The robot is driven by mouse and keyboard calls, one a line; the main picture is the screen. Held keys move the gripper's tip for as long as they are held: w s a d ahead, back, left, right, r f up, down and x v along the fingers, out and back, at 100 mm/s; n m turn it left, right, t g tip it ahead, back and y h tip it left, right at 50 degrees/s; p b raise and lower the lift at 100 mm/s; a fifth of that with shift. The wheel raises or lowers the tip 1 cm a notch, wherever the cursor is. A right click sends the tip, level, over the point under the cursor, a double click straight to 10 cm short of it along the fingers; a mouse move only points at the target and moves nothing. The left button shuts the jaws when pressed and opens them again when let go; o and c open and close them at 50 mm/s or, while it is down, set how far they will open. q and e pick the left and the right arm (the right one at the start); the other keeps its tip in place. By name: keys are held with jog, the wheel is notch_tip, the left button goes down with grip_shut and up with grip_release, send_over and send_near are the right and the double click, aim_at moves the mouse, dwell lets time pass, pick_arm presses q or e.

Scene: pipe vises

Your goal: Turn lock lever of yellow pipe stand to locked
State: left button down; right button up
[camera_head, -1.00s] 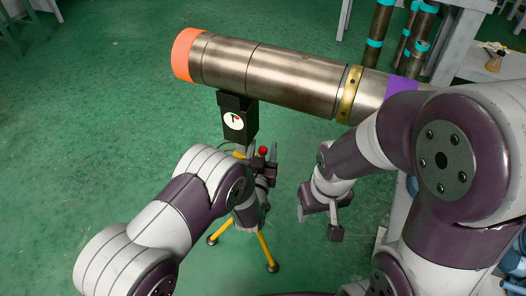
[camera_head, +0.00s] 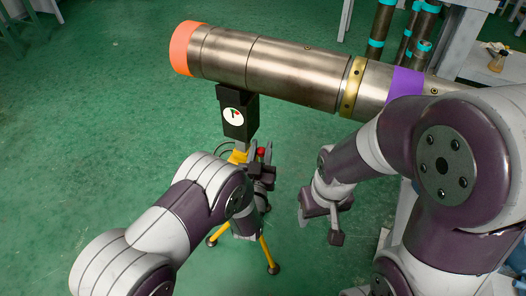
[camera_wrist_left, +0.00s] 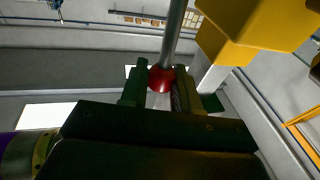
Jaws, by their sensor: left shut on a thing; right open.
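The yellow pipe stand (camera_head: 265,247) is a tripod with a black head (camera_head: 237,98) under a large metal pipe (camera_head: 285,72). A white round dial (camera_head: 233,116) is on the head. The lever's red knob (camera_head: 261,152) shows just below the head. In the left wrist view the red knob (camera_wrist_left: 161,80) sits between my left gripper's fingers (camera_wrist_left: 160,90), with a grey rod rising from it and the stand's yellow body (camera_wrist_left: 255,35) beside it. My left gripper (camera_head: 259,163) is shut on the knob. My right gripper (camera_head: 321,216) is open and empty, right of the stand.
The pipe has an orange end (camera_head: 183,48), a brass ring (camera_head: 351,87) and a purple band (camera_head: 404,85). Several pipes with teal bands (camera_head: 381,30) stand at the back right near a grey bench (camera_head: 478,62). Green floor (camera_head: 110,110) is open on the left.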

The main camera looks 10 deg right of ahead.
pick_arm(q)
jog(key=shift+s+a+f+n+t+b, duration=0.35)
jog(key=shift+s+t+b, duration=0.2)
jog(key=shift+t+b, duration=0.55)
jog(key=shift+s+a+f+n+t+b, duration=0.2)
jog(key=shift+s+a+n+t+b, duration=0.3)
jog(key=shift+b, duration=1.05)
jog(key=shift+s+a+f+n+t+b, duration=0.3)
jog(key=shift+s+t+b, duration=0.25)
jog(key=shift+t+b, duration=0.55)
jog(key=c, duration=0.9)
grip_release()
jog(key=shift+c, duration=0.2)
jog(key=b+v, duration=0.8)
jog(key=v, duration=0.4)
jog(key=shift+s+b, duration=0.3)
jog(key=shift+b, duration=0.1)
